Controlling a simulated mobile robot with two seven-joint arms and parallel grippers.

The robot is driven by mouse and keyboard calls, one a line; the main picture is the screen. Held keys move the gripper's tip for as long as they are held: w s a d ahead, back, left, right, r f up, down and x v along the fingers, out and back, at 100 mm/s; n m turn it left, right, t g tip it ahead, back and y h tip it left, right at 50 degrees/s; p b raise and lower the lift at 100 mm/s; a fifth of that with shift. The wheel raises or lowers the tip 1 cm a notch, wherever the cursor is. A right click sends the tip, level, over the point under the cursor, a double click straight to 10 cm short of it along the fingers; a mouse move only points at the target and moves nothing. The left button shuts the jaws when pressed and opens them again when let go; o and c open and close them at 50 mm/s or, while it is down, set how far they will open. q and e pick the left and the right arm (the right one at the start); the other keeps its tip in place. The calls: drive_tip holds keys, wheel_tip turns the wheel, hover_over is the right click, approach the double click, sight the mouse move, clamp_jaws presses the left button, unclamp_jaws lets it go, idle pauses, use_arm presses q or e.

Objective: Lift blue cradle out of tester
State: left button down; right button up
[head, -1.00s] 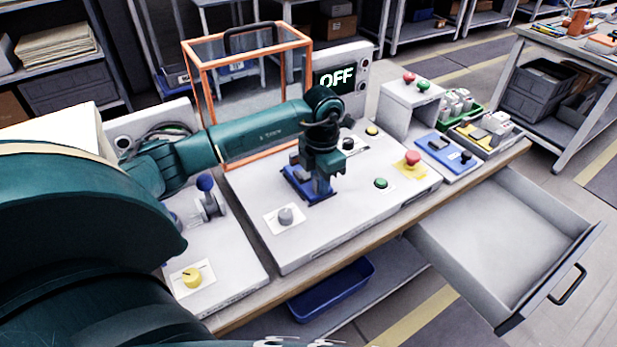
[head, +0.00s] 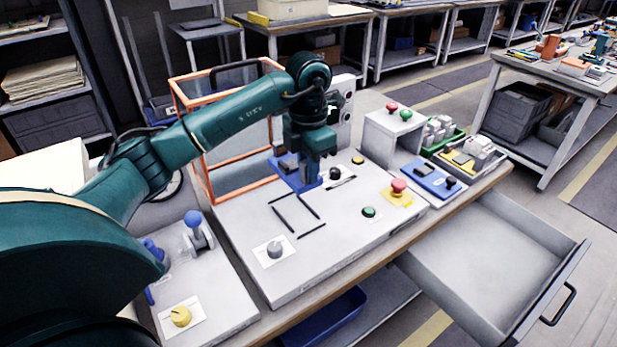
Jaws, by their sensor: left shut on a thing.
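The blue cradle (head: 284,178) is in my left gripper (head: 311,184), lifted above the white tester (head: 235,232). It hangs above the back part of the tester's top. My left gripper is shut on it and hides part of it. A dark rectangular outline (head: 297,229) lies bare on the tester's top, in front of the cradle. My right gripper is not in view.
An orange-framed clear guard (head: 206,165) stands open behind the tester. A grey knob (head: 274,248), green button (head: 369,212) and red button (head: 398,187) stick up from the top. A second blue cradle (head: 434,178) lies at right. An open drawer (head: 500,250) juts out in front.

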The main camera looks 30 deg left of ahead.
use_arm(q)
wheel_tip(320, 180, up, 2)
drive_tip(key=shift+r+p, duration=0.15)
drive_tip(key=shift+p, duration=0.45)
wheel_tip(320, 180, up, 3)
drive_tip(key=shift+r+p, duration=0.2)
drive_tip(key=shift+p, duration=1.05)
wheel_tip(320, 180, up, 3)
drive_tip(key=shift+r+p, duration=0.15)
drive_tip(key=shift+p, duration=0.85)
drive_tip(key=shift+r, duration=2.45)
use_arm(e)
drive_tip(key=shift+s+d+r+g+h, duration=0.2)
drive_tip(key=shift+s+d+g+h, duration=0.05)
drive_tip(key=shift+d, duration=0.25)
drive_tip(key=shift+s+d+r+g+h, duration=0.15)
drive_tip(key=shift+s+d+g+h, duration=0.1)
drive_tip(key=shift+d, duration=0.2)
